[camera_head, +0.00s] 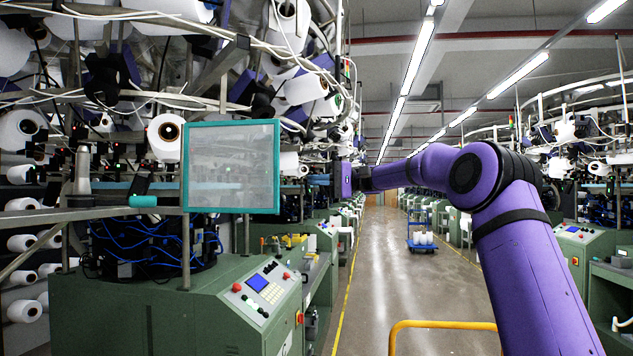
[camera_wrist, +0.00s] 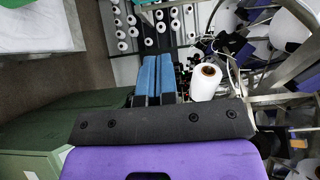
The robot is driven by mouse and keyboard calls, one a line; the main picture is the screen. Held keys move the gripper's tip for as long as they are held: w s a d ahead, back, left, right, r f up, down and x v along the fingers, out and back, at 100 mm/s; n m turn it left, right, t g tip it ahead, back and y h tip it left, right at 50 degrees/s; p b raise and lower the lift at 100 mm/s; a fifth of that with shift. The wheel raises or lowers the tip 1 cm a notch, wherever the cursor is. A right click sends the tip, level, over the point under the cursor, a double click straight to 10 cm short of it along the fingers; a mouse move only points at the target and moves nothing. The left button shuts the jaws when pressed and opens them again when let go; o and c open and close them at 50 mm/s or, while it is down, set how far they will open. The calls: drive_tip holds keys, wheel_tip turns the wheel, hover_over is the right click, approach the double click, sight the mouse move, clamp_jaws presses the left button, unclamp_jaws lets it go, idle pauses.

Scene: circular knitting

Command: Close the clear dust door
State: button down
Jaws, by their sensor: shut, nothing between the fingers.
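The clear dust door (camera_head: 232,167) is a see-through panel in a teal frame, left of centre in the head view. It stands upright and faces the camera above the green machine, out from the machine's rail. A teal fitting (camera_head: 143,201) sits on the rail at its lower left. My gripper (camera_head: 318,180) is to the right of the door, with a gap between them in the picture. Its blue fingers (camera_wrist: 156,78) are together and empty in the wrist view. A pale panel with a green edge (camera_wrist: 40,27) at the top left there may be the door; I cannot tell.
The green machine cabinet (camera_head: 160,310) with a control panel (camera_head: 265,290) stands below the door. White yarn cones (camera_head: 165,138) and metal rails crowd the left. A yellow rail (camera_head: 440,325) is at the lower front. The aisle (camera_head: 385,260) is open; a blue cart (camera_head: 421,240) stands farther along.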

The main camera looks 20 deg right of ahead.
drive_tip(key=s+a, duration=0.3)
drive_tip(key=a, duration=0.6)
drive_tip(key=shift+s+a, duration=0.2)
drive_tip(key=shift+s+f, duration=0.1)
